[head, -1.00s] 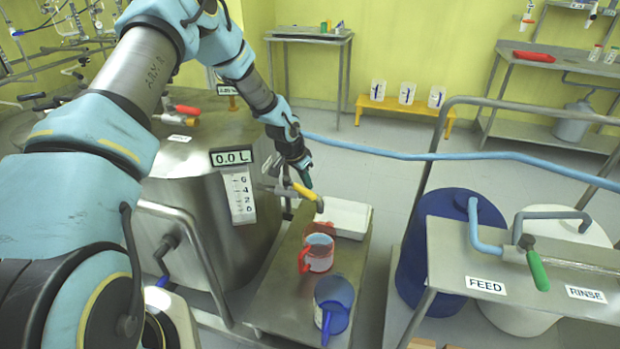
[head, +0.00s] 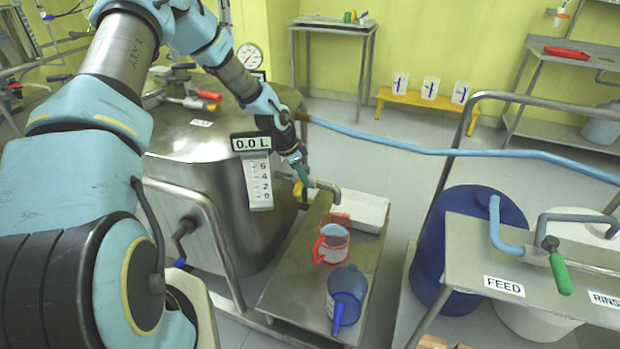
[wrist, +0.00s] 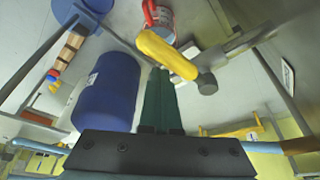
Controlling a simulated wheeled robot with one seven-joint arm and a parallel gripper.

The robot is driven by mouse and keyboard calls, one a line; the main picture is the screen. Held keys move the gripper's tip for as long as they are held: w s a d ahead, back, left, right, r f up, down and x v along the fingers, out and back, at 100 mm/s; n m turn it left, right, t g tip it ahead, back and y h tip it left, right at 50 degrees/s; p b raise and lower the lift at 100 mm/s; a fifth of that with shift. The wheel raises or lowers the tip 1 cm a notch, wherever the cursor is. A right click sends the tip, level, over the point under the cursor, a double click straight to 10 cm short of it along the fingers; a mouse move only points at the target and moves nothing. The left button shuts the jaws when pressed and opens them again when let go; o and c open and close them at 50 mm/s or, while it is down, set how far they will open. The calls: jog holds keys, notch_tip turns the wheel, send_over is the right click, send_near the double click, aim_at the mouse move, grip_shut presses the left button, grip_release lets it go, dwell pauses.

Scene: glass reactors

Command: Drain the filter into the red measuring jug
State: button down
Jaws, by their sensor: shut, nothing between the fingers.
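The filter is a large steel vessel (head: 205,150) on the left, with a 0.0 L display (head: 251,143) and a level scale. Its outlet pipe (head: 327,188) carries a yellow valve handle (head: 298,190), which the wrist view shows slanting across the pipe (wrist: 165,52). The red measuring jug (head: 331,243) stands upright on the low steel bench, below and in front of the outlet; it shows partly in the wrist view (wrist: 158,18). Its contents are unclear. My gripper (head: 305,181) is shut and empty, its green fingertips close beside the yellow handle (wrist: 158,72). I cannot tell whether they touch.
A blue jug (head: 346,290) stands on the bench (head: 285,287) nearer me. A white tray (head: 366,211) sits behind the red jug. A blue drum (head: 452,240) and a railed FEED/RINSE stand (head: 505,250) are to the right. A blue hose (head: 400,150) crosses behind.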

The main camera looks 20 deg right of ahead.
jog(key=shift+w+a, duration=0.3)
jog(key=shift+a, duration=0.25)
jog(key=shift+w+a, duration=0.15)
